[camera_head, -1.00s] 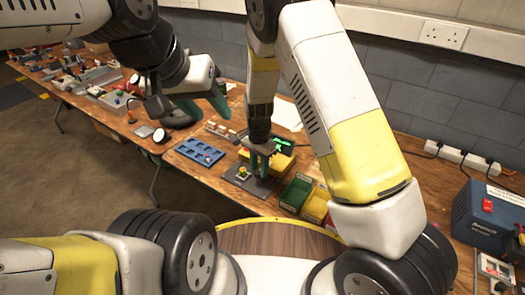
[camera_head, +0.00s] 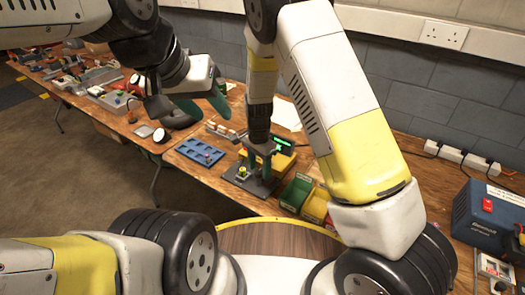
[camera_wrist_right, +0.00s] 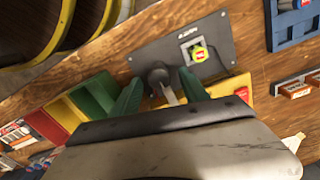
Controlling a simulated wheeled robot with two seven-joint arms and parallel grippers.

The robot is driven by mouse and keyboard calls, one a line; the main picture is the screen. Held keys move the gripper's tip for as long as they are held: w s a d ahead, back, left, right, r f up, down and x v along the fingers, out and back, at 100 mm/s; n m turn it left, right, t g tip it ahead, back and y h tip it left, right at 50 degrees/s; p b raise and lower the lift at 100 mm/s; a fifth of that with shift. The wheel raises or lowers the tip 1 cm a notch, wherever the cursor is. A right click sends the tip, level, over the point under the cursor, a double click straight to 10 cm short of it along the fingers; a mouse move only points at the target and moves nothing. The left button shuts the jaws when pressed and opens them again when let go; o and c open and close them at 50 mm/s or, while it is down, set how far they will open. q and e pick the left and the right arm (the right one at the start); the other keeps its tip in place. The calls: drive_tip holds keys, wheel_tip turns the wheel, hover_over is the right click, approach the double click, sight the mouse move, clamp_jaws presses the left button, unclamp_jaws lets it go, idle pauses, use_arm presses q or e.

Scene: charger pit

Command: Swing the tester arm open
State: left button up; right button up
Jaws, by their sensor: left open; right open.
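The tester is a yellow box with a lit green display (camera_head: 284,145) on the wooden bench. A dark grey plate (camera_head: 238,177) lies in front of it with a small yellow-green piece (camera_head: 243,172) on it; this piece also shows in the right wrist view (camera_wrist_right: 197,52). A grey lever with a round end (camera_wrist_right: 158,76), apparently the tester arm, sits at the plate's edge. My right gripper (camera_head: 263,165) is open, with its green fingers on either side of the lever; contact cannot be told. My left gripper (camera_head: 205,108) is open and empty, above the bench further left.
Green and yellow bins (camera_head: 297,192) stand just right of the tester. A blue tray (camera_head: 200,152) lies to its left. A blue power unit (camera_head: 490,212) stands at the far right. Many small parts crowd the bench at the far left.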

wheel_tip(320, 180, up, 7)
drive_tip(key=shift+r, duration=0.4)
drive_tip(key=shift+d+r, duration=0.1)
drive_tip(key=shift+r, duration=0.15)
wheel_tip(320, 180, up, 10)
drive_tip(key=r+n+y, duration=0.1)
drive_tip(key=n+y, duration=0.1)
hover_over(259, 171)
drive_tip(key=s+d, duration=0.2)
drive_tip(key=d, duration=0.4)
drive_tip(key=s+d+r+n+t+y, duration=0.1)
drive_tip(key=s+d+r+n+t, duration=0.1)
drive_tip(key=s+d+r, duration=0.5)
drive_tip(key=s+d+r+n+t, duration=0.4)
drive_tip(key=s+d+r, duration=0.3)
drive_tip(key=s, duration=0.3)
drive_tip(key=shift+d+r+n+h, duration=0.25)
drive_tip(key=shift+d+n+h, duration=0.15)
drive_tip(key=shift+d, duration=0.1)
